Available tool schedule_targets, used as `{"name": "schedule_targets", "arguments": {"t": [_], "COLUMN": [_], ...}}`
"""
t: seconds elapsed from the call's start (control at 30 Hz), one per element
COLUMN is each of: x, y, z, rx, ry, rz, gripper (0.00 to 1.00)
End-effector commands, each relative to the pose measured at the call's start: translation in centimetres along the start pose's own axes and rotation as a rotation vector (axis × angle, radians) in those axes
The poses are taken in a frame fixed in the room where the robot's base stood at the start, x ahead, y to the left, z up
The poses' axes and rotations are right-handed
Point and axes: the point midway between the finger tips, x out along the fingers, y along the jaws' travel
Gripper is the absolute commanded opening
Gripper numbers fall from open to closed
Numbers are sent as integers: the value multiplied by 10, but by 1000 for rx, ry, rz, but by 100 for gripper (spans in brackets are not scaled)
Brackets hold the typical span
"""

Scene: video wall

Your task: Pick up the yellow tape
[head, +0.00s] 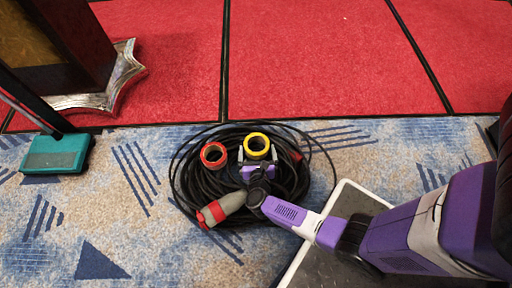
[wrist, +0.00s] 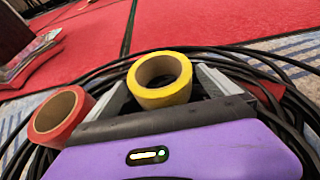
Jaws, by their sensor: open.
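The yellow tape (head: 256,142) is a roll with a brown core, resting on a coil of black cable. In the wrist view the yellow tape (wrist: 160,95) sits between the two grey fingers, toward their far ends. My gripper (head: 257,157) is open around it, with a finger on each side. I cannot tell whether either finger touches the roll. A red tape (head: 213,155) lies just left of my gripper, and it also shows outside the left finger in the wrist view (wrist: 62,118).
The black cable coil (head: 185,180) lies on the patterned carpet, with a grey and red plug (head: 221,209) at its front. A teal box (head: 57,153) on a pole and a silver-footed stand (head: 115,88) are at left. Red carpet (head: 310,60) spans the back.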

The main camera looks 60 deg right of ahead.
Motion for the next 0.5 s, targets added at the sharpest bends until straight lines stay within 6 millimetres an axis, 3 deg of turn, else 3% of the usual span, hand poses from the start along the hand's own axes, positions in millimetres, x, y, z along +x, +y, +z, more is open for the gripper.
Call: {"name": "schedule_targets", "arguments": {"t": [0.2,0.5], "x": [31,36], "y": [1,1], "z": [-1,2], "rx": [1,-1], "ry": [0,0], "rz": [-1,1], "gripper": [100,100]}}
